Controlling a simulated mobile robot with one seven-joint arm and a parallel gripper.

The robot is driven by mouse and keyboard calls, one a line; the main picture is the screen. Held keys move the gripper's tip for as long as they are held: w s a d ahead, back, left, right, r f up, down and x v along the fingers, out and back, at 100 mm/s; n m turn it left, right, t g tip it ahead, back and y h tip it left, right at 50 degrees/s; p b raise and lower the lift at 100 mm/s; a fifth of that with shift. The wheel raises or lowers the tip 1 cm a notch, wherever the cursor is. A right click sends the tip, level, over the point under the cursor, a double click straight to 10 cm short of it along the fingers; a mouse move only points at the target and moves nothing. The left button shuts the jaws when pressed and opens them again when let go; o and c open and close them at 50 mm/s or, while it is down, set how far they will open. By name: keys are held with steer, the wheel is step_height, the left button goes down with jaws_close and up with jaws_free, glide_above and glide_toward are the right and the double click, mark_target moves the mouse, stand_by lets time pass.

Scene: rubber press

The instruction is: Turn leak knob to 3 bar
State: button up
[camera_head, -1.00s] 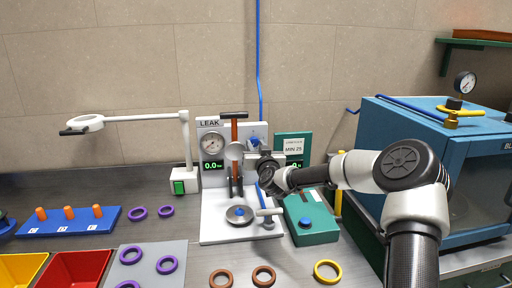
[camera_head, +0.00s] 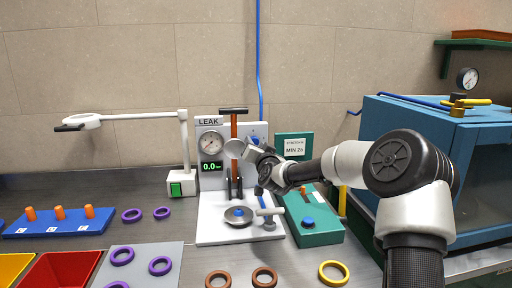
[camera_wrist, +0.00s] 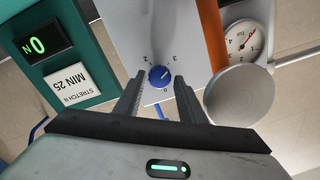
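The blue leak knob (camera_wrist: 158,76) sits on a white panel with small printed numbers around it in the wrist view. It also shows in the head view (camera_head: 255,141), partly hidden by my gripper (camera_head: 249,152). In the wrist view my gripper (camera_wrist: 159,77) is open, with one dark finger on each side of the knob. I cannot tell whether the fingers touch it, or which number the knob points to. The leak gauge (camera_head: 210,143) has a round white face, and the green display (camera_head: 211,167) below it reads 0.0. The gauge also shows in the wrist view (camera_wrist: 244,42).
A green stretch tester (camera_head: 314,222) is at the right. A blue cabinet (camera_head: 408,118) stands farther right. Purple rings (camera_head: 132,215) and a blue peg board (camera_head: 60,221) lie left.

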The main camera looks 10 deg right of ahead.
steer(key=s, duration=1.7)
steer(key=shift+s+d+f+p, duration=0.15)
steer(key=shift+s+d+p, duration=0.05)
steer(key=shift+d+p, duration=0.25)
